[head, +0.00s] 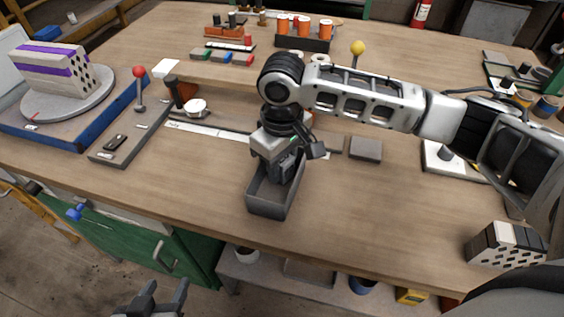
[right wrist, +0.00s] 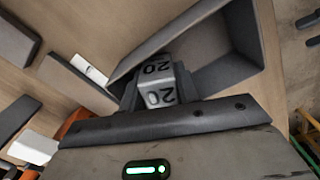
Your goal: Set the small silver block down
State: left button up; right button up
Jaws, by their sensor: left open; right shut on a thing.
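The small silver block (right wrist: 157,84) carries a dark "20" on two faces in the right wrist view. My right gripper (head: 284,172) is shut on it. The gripper points down at the open dark grey box (head: 267,208) near the table's front edge; in the right wrist view the box (right wrist: 225,75) opens right beside the block. I cannot tell whether the block touches the box. In the head view the gripper and arm hide the block. My left gripper (head: 166,290) is open and empty at the bottom edge, in front of the table.
A flat grey block (head: 366,149) lies right of the box, and a steel rule (head: 210,131) to its left. A purple-striped hollow brick (head: 50,70) sits on a turntable at left. Another hollow brick (head: 505,245) stands at lower right.

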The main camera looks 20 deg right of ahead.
pick_arm(q)
jog(key=shift+r, duration=0.15)
pick_arm(e)
jog(key=o, duration=0.9)
jog(key=shift+f, duration=0.1)
pick_arm(q)
jog(key=shift+a, duration=0.1)
pick_arm(e)
jog(key=shift+r, duration=0.3)
pick_arm(q)
jog(key=shift+s+p, duration=0.2)
jog(key=shift+p, duration=0.3)
pick_arm(e)
notch_tip(320, 180, up, 12)
jog(key=shift+f, duration=0.15)
